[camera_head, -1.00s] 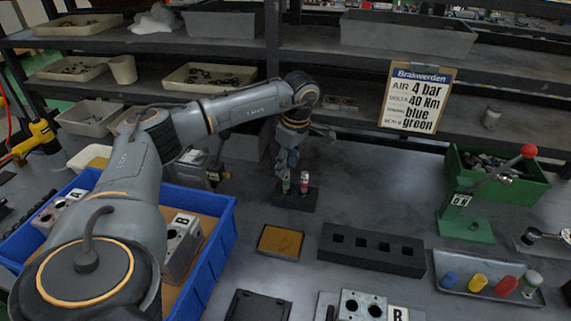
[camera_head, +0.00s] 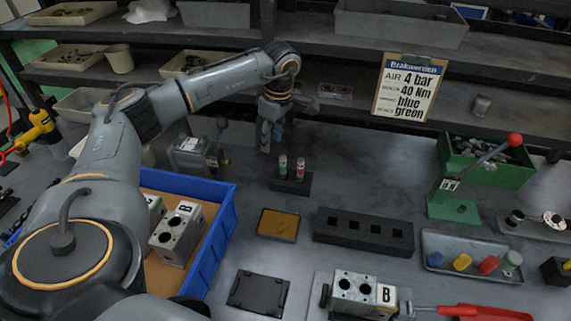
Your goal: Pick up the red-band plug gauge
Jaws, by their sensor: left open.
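The red-band plug gauge (camera_head: 301,169) stands upright in a small black holder (camera_head: 290,184) near the middle of the bench. A green-band plug gauge (camera_head: 282,166) stands beside it on the left in the same holder. My left gripper (camera_head: 268,145) hangs behind and above the holder, a little to the left of the red-band gauge. It is open, holds nothing that I can see, and is apart from both gauges. My right gripper is not in view.
A blue crate (camera_head: 222,222) with valve blocks stands left of the holder. A black block with square holes (camera_head: 364,232), a brown pad (camera_head: 278,224) and a valve block (camera_head: 355,289) lie in front. A green press (camera_head: 455,205) stands right. Bench right of the holder is clear.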

